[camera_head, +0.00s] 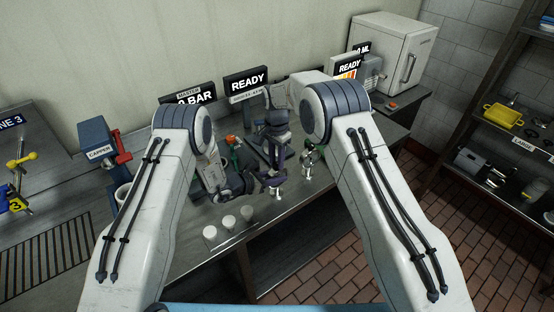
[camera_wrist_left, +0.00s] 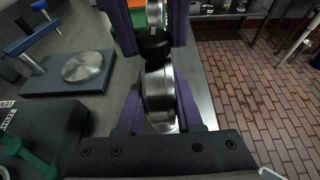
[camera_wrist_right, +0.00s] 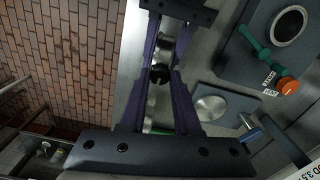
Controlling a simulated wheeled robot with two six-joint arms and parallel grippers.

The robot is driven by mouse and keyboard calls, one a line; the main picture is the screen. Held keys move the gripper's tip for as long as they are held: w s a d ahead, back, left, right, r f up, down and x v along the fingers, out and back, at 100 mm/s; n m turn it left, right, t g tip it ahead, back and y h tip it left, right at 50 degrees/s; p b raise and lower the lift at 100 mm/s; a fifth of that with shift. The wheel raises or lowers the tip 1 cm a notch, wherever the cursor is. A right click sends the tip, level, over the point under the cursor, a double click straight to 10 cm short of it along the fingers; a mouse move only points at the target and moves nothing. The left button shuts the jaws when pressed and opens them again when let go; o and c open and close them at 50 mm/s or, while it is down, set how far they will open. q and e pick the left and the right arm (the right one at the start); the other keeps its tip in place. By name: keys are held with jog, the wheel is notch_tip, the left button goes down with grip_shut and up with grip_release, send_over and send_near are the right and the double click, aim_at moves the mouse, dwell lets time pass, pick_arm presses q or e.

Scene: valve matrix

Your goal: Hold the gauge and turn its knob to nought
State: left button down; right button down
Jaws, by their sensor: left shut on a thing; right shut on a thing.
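The gauge (camera_wrist_left: 158,95) is a round silver body seen edge-on in the left wrist view. My left gripper (camera_wrist_left: 158,110) is shut on it, with a purple finger on each side. A black knob (camera_wrist_left: 154,44) sits at the gauge's far end. My right gripper (camera_wrist_right: 160,78) is shut around the knob, which shows as a dark ball (camera_wrist_right: 158,75) in the right wrist view. In the head view both grippers meet above the bench's front edge, with purple fingers (camera_head: 270,180) showing. The gauge's dial and pointer are hidden from all views.
A block with a silver disc (camera_wrist_left: 82,67) and a dark block with green and orange handles (camera_wrist_right: 284,84) stand close by on the bench. Three white round pieces (camera_head: 229,222) stand near the front edge. Signs reading READY (camera_head: 246,82) stand behind. A brick floor lies in front.

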jog(key=n, duration=0.4)
jog(key=shift+r+n, duration=0.1)
jog(key=shift+n, duration=0.2)
jog(key=n, duration=0.4)
jog(key=shift+n, duration=0.3)
jog(key=n, duration=0.4)
jog(key=shift+w+n, duration=0.1)
jog(key=shift+n, duration=2.5)
jog(key=c, duration=0.6)
grip_release()
